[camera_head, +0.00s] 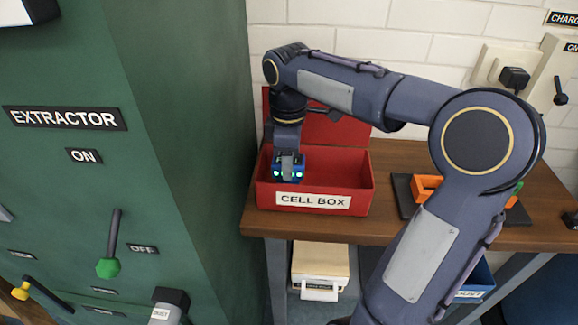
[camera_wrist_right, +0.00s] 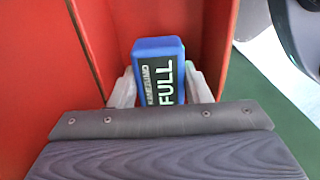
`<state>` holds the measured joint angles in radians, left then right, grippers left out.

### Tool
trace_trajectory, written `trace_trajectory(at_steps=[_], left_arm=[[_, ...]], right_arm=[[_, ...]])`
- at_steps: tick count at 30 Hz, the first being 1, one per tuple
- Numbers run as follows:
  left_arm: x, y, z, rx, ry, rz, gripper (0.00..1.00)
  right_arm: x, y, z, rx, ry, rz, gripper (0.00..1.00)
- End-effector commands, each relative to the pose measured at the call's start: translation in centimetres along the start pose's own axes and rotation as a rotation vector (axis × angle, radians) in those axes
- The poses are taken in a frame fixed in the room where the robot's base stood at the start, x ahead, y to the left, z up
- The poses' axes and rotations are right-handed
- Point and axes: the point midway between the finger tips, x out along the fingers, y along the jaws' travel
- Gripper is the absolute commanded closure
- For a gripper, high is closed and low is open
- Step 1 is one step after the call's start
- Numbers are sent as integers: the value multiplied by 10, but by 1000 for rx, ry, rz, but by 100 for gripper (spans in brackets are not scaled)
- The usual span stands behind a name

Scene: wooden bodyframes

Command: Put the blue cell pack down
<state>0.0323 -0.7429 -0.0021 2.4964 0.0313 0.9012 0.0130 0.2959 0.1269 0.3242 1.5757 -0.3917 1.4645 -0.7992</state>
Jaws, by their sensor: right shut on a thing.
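The blue cell pack (camera_head: 290,172) has green lights on its front in the head view. In the right wrist view the blue cell pack (camera_wrist_right: 158,68) shows a label reading "FULL". My right gripper (camera_head: 288,160) points down into the red cell box (camera_head: 362,180) and is shut on the pack, with one finger on each side in the wrist view (camera_wrist_right: 158,88). The pack is in the left part of the open box, between its red walls. Whether its base touches the box floor is hidden by the front wall. My left gripper is not in view.
The box stands on a wooden table (camera_head: 392,155), its red lid raised behind. To the right, an orange holder (camera_head: 426,187) sits on a dark mat. A green extractor cabinet (camera_head: 190,130) stands close on the left. The right part of the box looks empty.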

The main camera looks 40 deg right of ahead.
Motion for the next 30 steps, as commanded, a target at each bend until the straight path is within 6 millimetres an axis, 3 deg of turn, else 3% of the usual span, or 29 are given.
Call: trace_trajectory(at_steps=[4, 16, 17, 21, 30], left_arm=[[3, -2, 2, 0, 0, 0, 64], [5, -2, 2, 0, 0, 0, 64], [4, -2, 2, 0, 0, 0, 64], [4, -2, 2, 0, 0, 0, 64], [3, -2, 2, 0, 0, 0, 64]], right_arm=[[17, -1, 1, 1, 0, 0, 84], [22, -1, 0, 0, 0, 1, 84], [22, -1, 1, 0, 0, 1, 54], [21, -1, 1, 0, 0, 1, 36], [20, -1, 1, 1, 0, 1, 35]])
